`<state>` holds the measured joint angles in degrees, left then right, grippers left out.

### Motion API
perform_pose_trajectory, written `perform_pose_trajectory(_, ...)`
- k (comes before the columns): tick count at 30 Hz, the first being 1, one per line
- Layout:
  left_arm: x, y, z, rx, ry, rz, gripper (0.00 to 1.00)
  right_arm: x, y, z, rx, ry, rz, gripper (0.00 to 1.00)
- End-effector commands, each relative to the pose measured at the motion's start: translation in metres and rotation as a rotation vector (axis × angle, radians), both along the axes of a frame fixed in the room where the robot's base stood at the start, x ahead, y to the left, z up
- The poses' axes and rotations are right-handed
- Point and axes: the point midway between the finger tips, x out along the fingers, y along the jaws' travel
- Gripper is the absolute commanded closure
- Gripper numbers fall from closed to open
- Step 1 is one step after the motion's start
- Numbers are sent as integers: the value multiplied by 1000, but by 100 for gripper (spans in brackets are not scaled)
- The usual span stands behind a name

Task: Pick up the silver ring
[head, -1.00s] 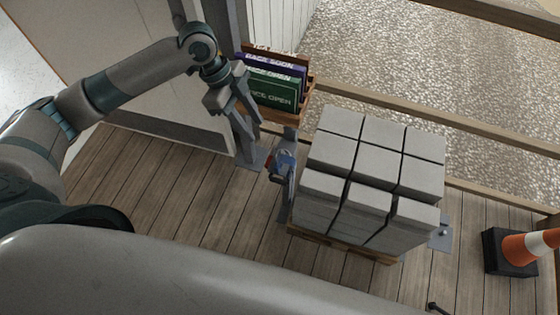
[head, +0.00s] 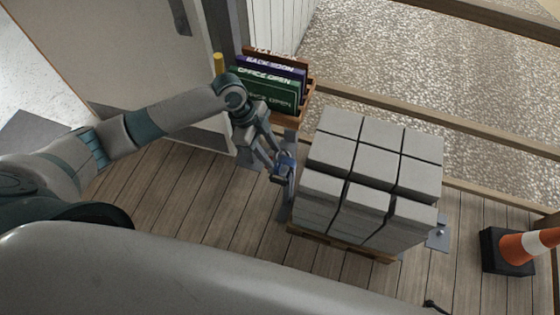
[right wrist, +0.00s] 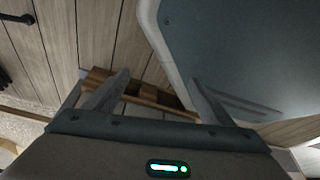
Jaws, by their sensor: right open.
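I cannot make out the silver ring in either view. My left gripper (head: 276,171) reaches down in the head view beside the stacked blocks. Its fingertips are at a small blue item (head: 287,162) near the left side of the stack. The fingers partly cover this item, and I cannot tell whether they touch or hold it. My right gripper (right wrist: 158,82) shows in the right wrist view with its two fingers spread apart and nothing between them.
Grey blocks (head: 365,160) stand stacked on a wooden pallet (head: 345,246) right of my left gripper. A wooden rack of signs (head: 270,85) stands behind it. An orange and white cone (head: 522,246) is at far right. Plank floor (head: 200,205) lies clear at left.

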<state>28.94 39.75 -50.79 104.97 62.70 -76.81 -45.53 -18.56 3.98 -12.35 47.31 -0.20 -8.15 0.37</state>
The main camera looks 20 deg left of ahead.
Motion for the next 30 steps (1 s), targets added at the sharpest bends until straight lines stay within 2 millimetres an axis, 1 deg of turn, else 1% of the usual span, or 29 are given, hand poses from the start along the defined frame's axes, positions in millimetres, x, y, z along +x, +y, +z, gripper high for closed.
perform_pose_trajectory(4,0,-1,-3,0,0,0,64,0,-2,-1,-3,5,-1,24)
perform_pose_trajectory(13,0,-2,-4,0,1,0,64,11,-1,2,-2,-9,-1,24)
perform_pose_trajectory(17,-1,-4,-10,0,4,1,64,8,-2,4,-4,-1,-1,24)
perform_pose_trajectory(20,0,-7,-19,0,2,0,64,-3,-5,4,-11,25,-2,24)
perform_pose_trajectory(25,0,-13,-37,-1,2,0,64,-38,-16,-2,-30,99,-3,24)
perform_pose_trajectory(27,0,-16,-44,0,3,1,64,-49,-20,-4,-36,119,-4,24)
perform_pose_trajectory(30,1,-18,-50,0,1,1,64,-60,-24,-6,-42,139,-5,24)
